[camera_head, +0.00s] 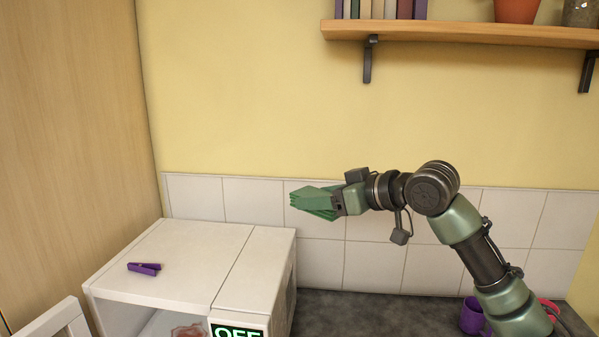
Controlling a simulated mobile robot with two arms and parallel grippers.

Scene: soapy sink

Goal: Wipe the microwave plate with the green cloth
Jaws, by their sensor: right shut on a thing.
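My right gripper (347,200) is shut on the green cloth (314,199), which sticks out to the left from the jaws in folds. The gripper and cloth are in the air in front of the tiled wall, above and to the right of the white microwave (172,258). A pale surface with a reddish-brown smear (187,331) shows inside the microwave at the bottom edge. It looks like part of the microwave plate, but most of it is cut off or hidden. My left gripper is not in view.
The microwave door (58,322) stands open at the lower left. A purple clip (145,268) lies on the microwave top. A purple mug (472,316) and a red item (549,306) are on the dark counter (375,316) at the right. A wooden shelf (460,33) hangs above.

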